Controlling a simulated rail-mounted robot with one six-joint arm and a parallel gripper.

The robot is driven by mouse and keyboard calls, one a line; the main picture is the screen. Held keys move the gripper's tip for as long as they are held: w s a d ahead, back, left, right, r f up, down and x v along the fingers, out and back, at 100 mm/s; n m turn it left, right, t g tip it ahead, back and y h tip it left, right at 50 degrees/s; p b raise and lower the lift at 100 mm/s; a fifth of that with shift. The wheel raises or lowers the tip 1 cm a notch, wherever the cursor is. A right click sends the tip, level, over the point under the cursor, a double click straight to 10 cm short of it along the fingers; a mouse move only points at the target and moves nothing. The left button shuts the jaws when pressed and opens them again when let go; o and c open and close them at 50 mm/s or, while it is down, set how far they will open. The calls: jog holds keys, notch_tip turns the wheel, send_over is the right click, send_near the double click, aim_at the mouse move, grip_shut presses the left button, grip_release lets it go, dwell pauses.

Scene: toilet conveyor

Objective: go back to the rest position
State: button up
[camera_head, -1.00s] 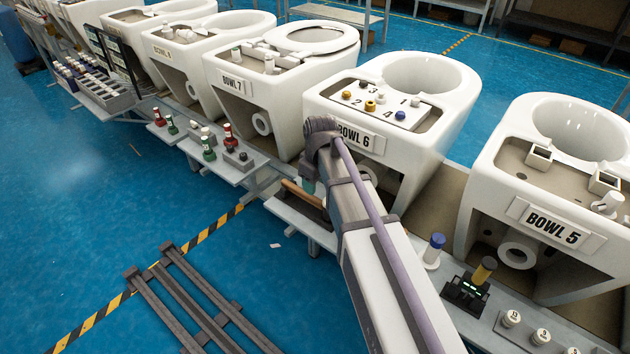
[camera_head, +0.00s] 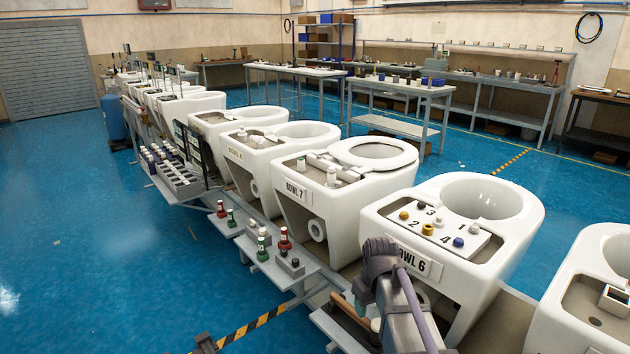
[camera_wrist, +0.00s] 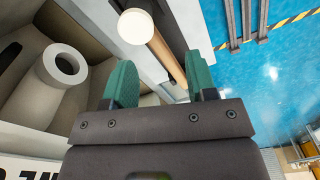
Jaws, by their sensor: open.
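My gripper (camera_wrist: 162,65) shows in the wrist view as two green fingers standing apart, with nothing held between them. In the head view my arm's wrist hides most of it, in front of the white toilet marked BOWL 6 (camera_head: 520,225). A wooden handle with a pale round end (camera_wrist: 155,48) lies beyond the fingers on a grey shelf. In the head view the wooden piece (camera_head: 346,308) shows low beside my wrist.
BOWL 7 (camera_head: 345,205) and more toilets line the conveyor at the left; another (camera_head: 580,300) stands at right. Small shelves with red and green bottles (camera_head: 284,240) jut from its near side. Blue floor (camera_head: 110,270) at left is clear.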

jog(key=s+m, duration=0.4)
jog(key=s, duration=1)
notch_tip(320, 180, up, 16)
jog(key=p, duration=1.5)
jog(key=shift+a+p, duration=0.3)
jog(key=shift+p, duration=0.1)
jog(key=shift+w, duration=0.1)
